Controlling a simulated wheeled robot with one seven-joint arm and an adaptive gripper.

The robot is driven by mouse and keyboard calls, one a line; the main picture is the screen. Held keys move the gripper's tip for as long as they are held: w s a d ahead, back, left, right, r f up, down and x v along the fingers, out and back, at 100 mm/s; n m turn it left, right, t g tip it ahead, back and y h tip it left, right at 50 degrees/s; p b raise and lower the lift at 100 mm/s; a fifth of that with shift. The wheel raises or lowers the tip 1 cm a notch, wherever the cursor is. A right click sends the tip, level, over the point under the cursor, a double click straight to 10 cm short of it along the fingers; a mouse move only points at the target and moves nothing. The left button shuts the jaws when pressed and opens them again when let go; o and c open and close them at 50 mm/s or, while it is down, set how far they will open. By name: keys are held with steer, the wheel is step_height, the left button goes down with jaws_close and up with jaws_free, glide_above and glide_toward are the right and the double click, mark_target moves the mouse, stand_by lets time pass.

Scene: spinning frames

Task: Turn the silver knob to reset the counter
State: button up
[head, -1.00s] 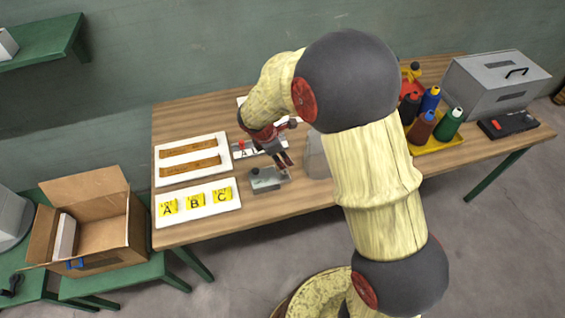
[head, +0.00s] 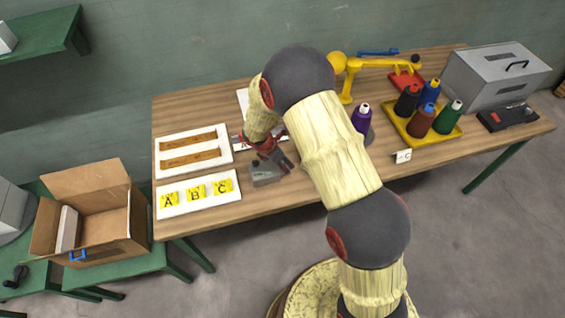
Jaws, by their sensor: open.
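A small grey box (head: 264,177), likely the counter, sits near the front edge of the wooden table, right of the yellow A, B, C cards. Its silver knob is too small to make out, and my gripper partly covers the box. My gripper (head: 284,164), dark with red parts, is open and points down at the upper right of the box. I cannot tell whether it touches the box, and nothing shows between its fingers.
White trays hold brown strips (head: 190,152) and yellow cards (head: 195,191) to the left. An open cardboard box (head: 95,215) is at lower left.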

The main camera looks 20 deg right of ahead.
steer(key=shift+c, duration=1)
jaws_close()
